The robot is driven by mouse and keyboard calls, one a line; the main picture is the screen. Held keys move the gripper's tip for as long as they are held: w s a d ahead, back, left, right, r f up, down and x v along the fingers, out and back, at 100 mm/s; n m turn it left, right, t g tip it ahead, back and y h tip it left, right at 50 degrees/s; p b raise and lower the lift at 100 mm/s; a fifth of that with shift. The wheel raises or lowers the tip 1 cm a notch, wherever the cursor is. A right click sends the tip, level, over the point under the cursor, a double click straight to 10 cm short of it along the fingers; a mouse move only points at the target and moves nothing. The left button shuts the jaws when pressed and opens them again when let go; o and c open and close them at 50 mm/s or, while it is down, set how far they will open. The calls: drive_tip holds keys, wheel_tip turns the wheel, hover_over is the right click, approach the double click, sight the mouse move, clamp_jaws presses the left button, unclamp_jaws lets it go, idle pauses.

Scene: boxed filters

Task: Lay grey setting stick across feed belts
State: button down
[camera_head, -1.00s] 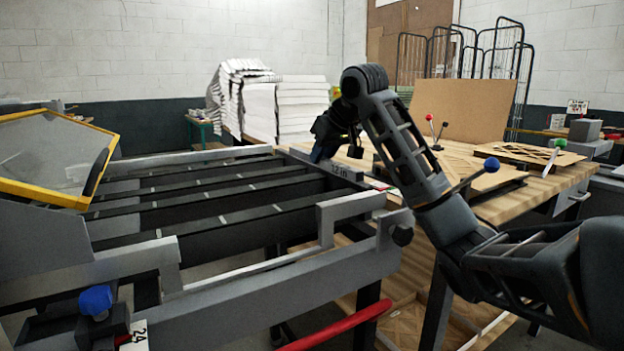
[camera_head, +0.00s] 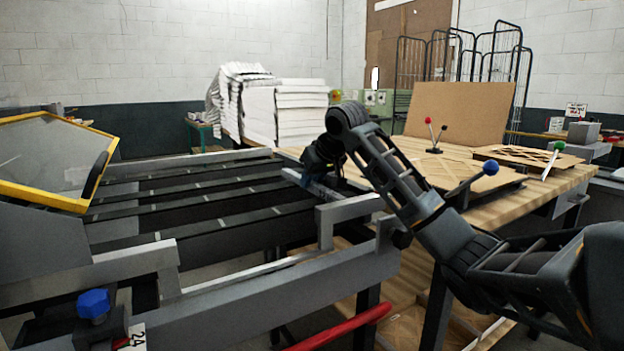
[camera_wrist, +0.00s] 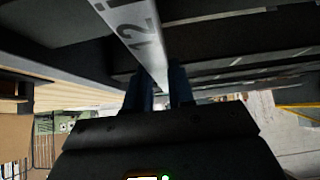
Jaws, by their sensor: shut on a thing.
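The grey setting stick (camera_head: 318,187) is held low at the right end of the feed belts, its length running across the belts' direction. In the head view my gripper (camera_head: 318,168) is dark and partly hidden behind my own arm link. The feed belts (camera_head: 200,207) are long dark parallel strips in a grey frame. Whether the stick touches the belts I cannot tell.
A grey frame rail (camera_head: 290,283) with a raised bracket runs along the near side. A yellow-edged clear guard (camera_head: 55,160) stands at the left. A wooden table (camera_head: 510,203) with lever-topped fixtures lies right of the belts. Stacked white sheets (camera_head: 285,112) stand behind.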

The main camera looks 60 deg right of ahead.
drive_tip(key=shift+f, duration=0.35)
drive_tip(key=c, duration=1)
unclamp_jaws()
drive_tip(key=shift+o, duration=0.2)
drive_tip(key=shift+r, duration=0.55)
drive_tip(key=v, duration=1.1)
drive_tip(key=shift+s+r, duration=0.2)
drive_tip(key=shift+s, duration=0.1)
drive_tip(key=shift+a, duration=0.1)
